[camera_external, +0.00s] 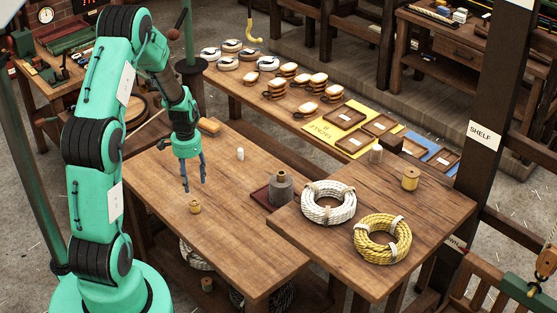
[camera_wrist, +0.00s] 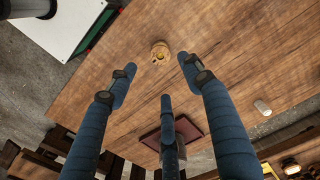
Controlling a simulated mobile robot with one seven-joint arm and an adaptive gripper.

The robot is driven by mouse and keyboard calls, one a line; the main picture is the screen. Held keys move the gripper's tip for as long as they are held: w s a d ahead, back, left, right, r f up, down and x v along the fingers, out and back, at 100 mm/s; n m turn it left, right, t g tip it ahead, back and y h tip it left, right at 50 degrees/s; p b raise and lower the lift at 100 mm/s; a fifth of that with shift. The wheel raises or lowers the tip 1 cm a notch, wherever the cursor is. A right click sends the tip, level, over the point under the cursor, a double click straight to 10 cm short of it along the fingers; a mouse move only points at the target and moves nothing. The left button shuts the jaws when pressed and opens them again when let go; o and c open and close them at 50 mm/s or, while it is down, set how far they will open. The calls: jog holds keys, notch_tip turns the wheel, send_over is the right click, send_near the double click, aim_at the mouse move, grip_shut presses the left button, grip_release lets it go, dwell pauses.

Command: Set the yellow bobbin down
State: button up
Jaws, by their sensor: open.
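A small yellow bobbin (camera_external: 195,206) stands upright on the near part of the wooden table (camera_external: 165,172). My gripper (camera_external: 194,188) hangs just above and behind it, blue fingers pointing down, open and empty. In the wrist view the bobbin (camera_wrist: 160,53) sits on the bare wood just beyond the fingertips of my gripper (camera_wrist: 157,67), apart from them.
A grey weight (camera_external: 280,187) stands on a dark red board (camera_external: 262,196). A small white cylinder (camera_external: 240,154) is behind my gripper. White rope (camera_external: 318,215) and yellow rope (camera_external: 361,250) coils lie on the side table. The wood around the bobbin is clear.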

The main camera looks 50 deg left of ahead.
jog(key=d+r+t, duration=0.1)
jog(key=d+r, duration=0.8)
jog(key=r, duration=0.5)
jog(key=d+r+t, duration=0.1)
jog(key=d+r, duration=0.8)
jog(key=r, duration=0.4)
jog(key=s+d+r+t, duration=0.1)
jog(key=s+d+r, duration=0.6)
jog(key=s, duration=0.3)
jog(key=s+d+r+t, duration=0.2)
jog(key=s+d+r, duration=0.5)
jog(key=s+d, duration=0.3)
jog(key=shift+d+r+t, duration=0.15)
jog(key=shift+d+t, duration=0.15)
jog(key=shift+s, duration=0.1)
notch_tip(320, 180, down, 2)
jog(key=shift+f+b, duration=0.1)
jog(key=shift+b, duration=1.05)
